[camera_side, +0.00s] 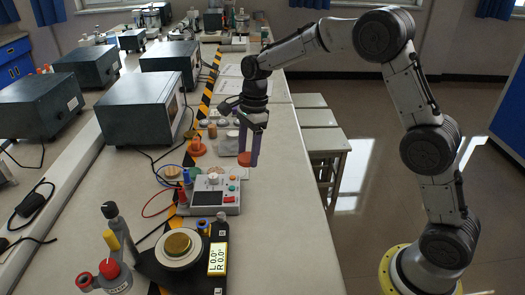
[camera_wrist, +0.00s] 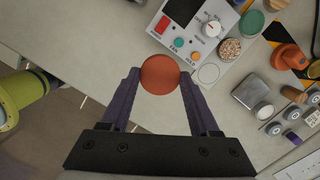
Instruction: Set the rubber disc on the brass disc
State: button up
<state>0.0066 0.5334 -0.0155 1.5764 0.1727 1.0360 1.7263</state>
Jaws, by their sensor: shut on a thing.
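My gripper (camera_side: 249,155) is shut on a flat reddish-orange disc, which I take as the rubber disc (camera_side: 245,160). In the wrist view the rubber disc (camera_wrist: 160,75) sits between the two purple fingertips (camera_wrist: 160,82), held by its edges. The brass disc (camera_side: 178,243) is gold and lies on a round white platform (camera_side: 160,257) near the front of the table, well apart from my gripper. The brass disc is not in the wrist view.
The grey control box (camera_side: 211,196) stands between my gripper and the platform. A speckled disc (camera_wrist: 229,50), green disc (camera_wrist: 251,22) and empty circle outline (camera_wrist: 208,73) lie nearby.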

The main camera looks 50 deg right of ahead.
jog(key=a+r+n, duration=0.1)
jog(key=a+n, duration=0.1)
jog(key=a, duration=1.3)
jog(key=n, duration=0.3)
send_over(176, 243)
jog(key=shift+d+r+g, duration=0.1)
jog(key=shift+d+g, duration=0.2)
jog(key=shift+f, duration=2.4)
jog(key=shift+f, duration=0.5)
jog(key=o, duration=1.4)
jog(key=shift+o, duration=0.2)
notch_tip(176, 243, up, 7)
